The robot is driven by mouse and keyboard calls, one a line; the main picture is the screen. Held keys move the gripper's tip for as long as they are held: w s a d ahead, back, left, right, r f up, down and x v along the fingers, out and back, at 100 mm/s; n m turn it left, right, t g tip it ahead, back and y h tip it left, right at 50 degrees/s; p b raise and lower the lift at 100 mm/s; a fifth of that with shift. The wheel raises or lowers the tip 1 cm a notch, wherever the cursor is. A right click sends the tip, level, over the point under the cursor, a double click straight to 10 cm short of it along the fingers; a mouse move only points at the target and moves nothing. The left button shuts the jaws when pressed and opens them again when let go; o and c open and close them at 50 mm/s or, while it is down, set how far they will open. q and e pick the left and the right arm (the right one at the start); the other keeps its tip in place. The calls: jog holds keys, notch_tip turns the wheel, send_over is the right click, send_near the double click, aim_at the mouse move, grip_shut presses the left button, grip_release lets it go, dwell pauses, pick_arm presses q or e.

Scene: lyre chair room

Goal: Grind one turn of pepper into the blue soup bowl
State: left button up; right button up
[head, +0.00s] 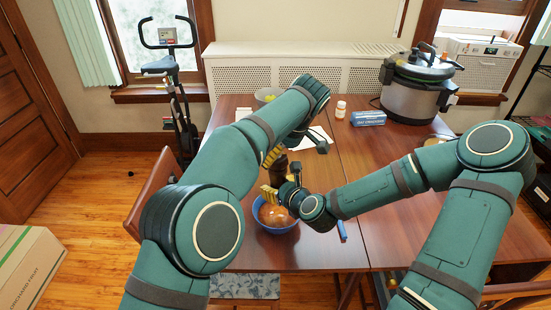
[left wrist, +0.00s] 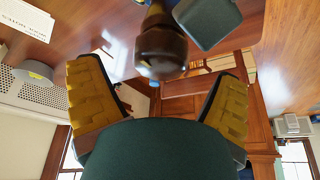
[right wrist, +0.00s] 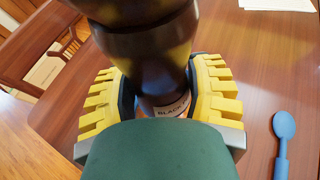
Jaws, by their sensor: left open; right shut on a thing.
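The dark brown pepper mill (head: 281,170) is upright above the blue soup bowl (head: 258,208), which holds orange-brown soup. My right gripper (head: 270,192) is shut around the mill's lower body. In the right wrist view the mill (right wrist: 150,50) stands between the yellow fingers, with a pale label reading "BLACK" partly hidden. My left gripper (head: 273,156) is open near the mill's top, its tips partly hidden by my left arm. In the left wrist view the mill's rounded top (left wrist: 160,50) lies between the spread fingers, apart from both.
A blue spoon (right wrist: 283,140) lies on the wooden table (head: 350,165) right of the bowl. A grey-green bowl (head: 266,95) is behind my left arm. A chair (head: 152,190) is at the left.

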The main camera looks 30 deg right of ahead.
pick_arm(q)
jog(key=shift+x, duration=1.55)
jog(key=shift+s, duration=0.1)
jog(key=c, duration=1.2)
